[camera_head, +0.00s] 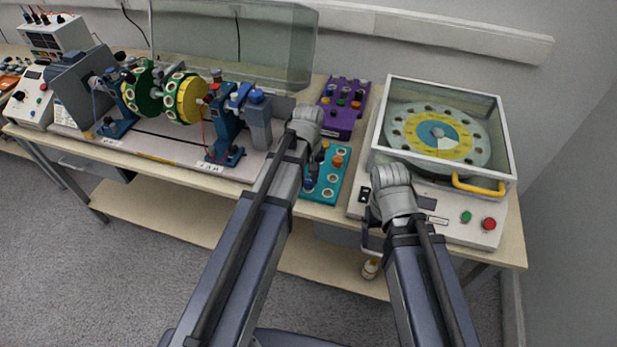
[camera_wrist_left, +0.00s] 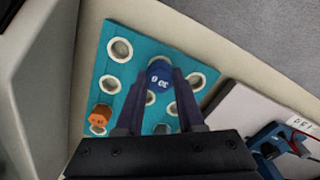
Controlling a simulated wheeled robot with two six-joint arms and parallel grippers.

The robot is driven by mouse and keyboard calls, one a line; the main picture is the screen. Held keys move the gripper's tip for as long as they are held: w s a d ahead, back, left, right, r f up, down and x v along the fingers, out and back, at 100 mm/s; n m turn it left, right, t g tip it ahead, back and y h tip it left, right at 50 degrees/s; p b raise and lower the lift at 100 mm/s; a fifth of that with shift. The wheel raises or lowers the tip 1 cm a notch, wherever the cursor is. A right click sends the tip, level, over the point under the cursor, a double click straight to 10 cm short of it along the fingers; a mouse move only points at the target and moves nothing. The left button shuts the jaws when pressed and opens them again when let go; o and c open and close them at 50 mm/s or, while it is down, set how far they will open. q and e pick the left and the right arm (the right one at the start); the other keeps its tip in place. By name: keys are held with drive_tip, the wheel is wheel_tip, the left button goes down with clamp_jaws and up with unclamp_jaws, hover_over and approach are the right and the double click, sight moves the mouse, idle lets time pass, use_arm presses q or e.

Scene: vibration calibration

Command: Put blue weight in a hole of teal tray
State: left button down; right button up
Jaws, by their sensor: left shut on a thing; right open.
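The teal tray (camera_head: 322,193) lies on the bench and has white-rimmed round holes; it fills much of the left wrist view (camera_wrist_left: 138,48). My left gripper (camera_head: 309,178) is shut on the blue weight (camera_head: 308,184). In the left wrist view the blue weight (camera_wrist_left: 159,77) shows pale markings between the fingertips (camera_wrist_left: 158,92), over the tray among the holes. I cannot tell whether its lower end is in a hole. An orange weight (camera_wrist_left: 103,113) sits on the tray at the left of that view. My right gripper (camera_head: 371,222) is open, beside the white machine's front left.
A purple tray (camera_head: 341,122) with several weights stands behind the teal one. A white machine (camera_head: 433,205) with a clear-lidded disc is at the right. A blue-posted rotor rig (camera_head: 226,135) stands at the left.

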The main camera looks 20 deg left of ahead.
use_arm(q)
drive_tip(key=shift+f+b, duration=0.55)
drive_tip(key=shift+f, duration=0.05)
drive_tip(key=shift+c, duration=2.2)
unclamp_jaws()
drive_tip(key=shift+r, duration=0.1)
wheel_tip(320, 180, up, 8)
drive_tip(key=p, duration=0.8)
drive_tip(key=shift+f, duration=0.2)
